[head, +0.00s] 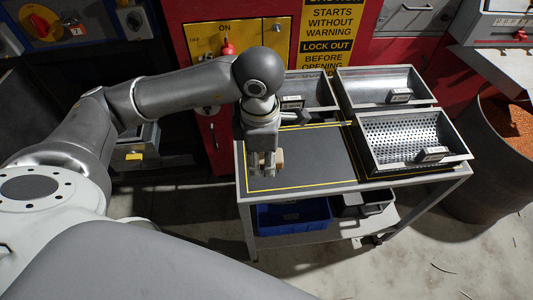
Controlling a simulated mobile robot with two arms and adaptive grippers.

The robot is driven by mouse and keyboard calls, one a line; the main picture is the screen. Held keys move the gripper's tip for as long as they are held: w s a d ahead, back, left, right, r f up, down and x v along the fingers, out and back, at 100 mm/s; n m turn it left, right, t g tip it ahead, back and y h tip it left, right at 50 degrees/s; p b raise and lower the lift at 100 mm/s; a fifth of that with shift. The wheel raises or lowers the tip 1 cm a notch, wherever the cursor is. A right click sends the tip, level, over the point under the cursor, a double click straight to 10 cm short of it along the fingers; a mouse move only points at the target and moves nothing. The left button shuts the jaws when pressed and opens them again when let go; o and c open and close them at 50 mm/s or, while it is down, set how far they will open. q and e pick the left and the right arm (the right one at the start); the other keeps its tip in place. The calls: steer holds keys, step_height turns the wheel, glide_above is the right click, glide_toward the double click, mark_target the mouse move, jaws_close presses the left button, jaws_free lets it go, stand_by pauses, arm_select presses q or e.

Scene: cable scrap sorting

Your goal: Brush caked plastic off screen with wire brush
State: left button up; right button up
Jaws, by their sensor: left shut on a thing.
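My left gripper (265,170) hangs over the left part of the cart's top, pointing down. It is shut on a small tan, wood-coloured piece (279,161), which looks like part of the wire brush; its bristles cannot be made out. A perforated metal tray (403,128), the only screen-like thing in view, stands at the front right of the cart top with a white label on its front. The gripper is left of it and apart from it. Caked plastic cannot be made out at this size. My right gripper is not in view.
The cart top (318,158) has a bare dark area outlined in yellow. Two more metal trays, a right one (376,83) and a left one (312,86) partly behind my arm, stand at the back. A blue bin (293,216) is below. A barrel (490,165) of orange granules stands right.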

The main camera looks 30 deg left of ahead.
arm_select(q)
steer(key=o, duration=0.4)
steer(key=shift+c, duration=1)
